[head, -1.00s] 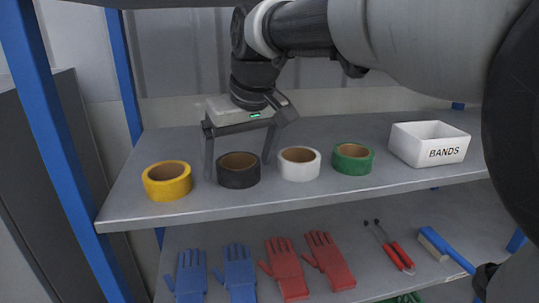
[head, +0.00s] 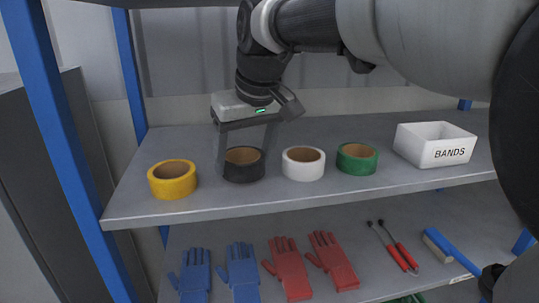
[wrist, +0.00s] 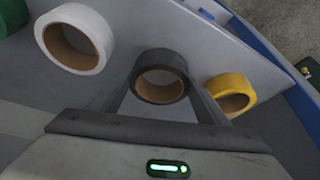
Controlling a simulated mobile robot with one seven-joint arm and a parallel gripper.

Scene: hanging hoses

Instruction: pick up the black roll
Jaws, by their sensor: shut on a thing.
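The black roll (head: 243,165) stands on the upper shelf between the yellow roll and the white roll, its brown core facing up. My gripper (head: 245,158) comes down over it from above, with one finger on each side. The gripper is shut on the black roll, which still appears to rest on the shelf. In the wrist view the black roll (wrist: 161,77) sits between the two fingers, whose tips are partly hidden by the roll.
A yellow roll (head: 173,179) is to the left, a white roll (head: 303,164) and a green roll (head: 357,159) to the right. A white BANDS box (head: 435,146) stands farther right. Gloves (head: 287,268) and tools lie on the lower shelf. Blue posts (head: 58,120) frame the left side.

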